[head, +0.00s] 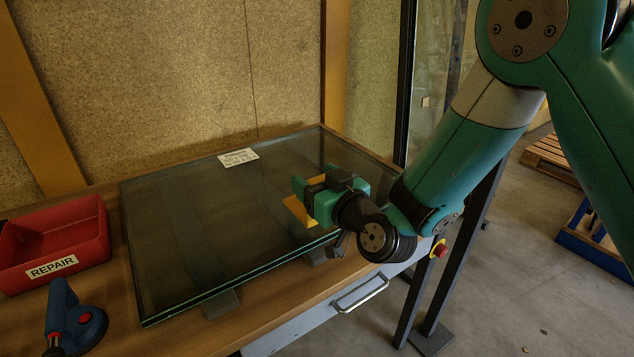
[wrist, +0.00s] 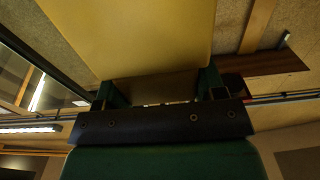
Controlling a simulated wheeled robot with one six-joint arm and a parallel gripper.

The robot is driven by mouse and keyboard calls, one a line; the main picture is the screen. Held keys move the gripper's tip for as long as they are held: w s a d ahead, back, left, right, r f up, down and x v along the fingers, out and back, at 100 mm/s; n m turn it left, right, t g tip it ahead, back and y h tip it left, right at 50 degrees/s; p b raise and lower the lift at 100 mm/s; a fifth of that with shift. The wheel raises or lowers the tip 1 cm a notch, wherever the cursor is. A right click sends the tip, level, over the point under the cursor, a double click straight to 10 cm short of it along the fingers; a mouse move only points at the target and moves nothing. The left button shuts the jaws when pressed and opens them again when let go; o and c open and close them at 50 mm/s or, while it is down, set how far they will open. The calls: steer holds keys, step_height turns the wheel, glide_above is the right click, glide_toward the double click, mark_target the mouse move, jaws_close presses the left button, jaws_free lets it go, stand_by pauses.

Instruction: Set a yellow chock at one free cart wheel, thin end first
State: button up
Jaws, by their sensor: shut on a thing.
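My gripper (head: 303,196) is shut on a yellow chock (head: 298,211) and holds it over the right part of the glass pane on the bench. In the head view the gripper hides most of the chock. In the wrist view the chock (wrist: 135,35) is a broad yellow face filling the upper middle, between the green fingers of my gripper (wrist: 160,88). I cannot tell which way its thin end points. No cart wheel can be made out in either view.
A red REPAIR bin (head: 55,240) and a blue suction cup (head: 75,325) are at left. A blue object (head: 590,240) and pallet (head: 552,160) stand on the floor at right.

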step_height(320, 180, up, 13)
steer(key=p, duration=1)
steer(key=w+d+f+m+t+h, duration=0.1)
steer(key=w+d+f+m+h, duration=0.15)
steer(key=d, duration=0.75)
steer(key=w+d+f+m+t+h, duration=0.1)
steer(key=d+f+m+h, duration=0.2)
steer(key=d, duration=0.6)
steer(key=w+d+f+m+t+h, duration=0.1)
steer(key=d+f+h, duration=0.3)
steer(key=d, duration=0.6)
steer(key=s+f, duration=0.6)
steer(key=f, duration=0.5)
steer(key=shift+s+d, duration=0.15)
steer(key=shift+d, duration=0.1)
steer(key=shift+h, duration=0.25)
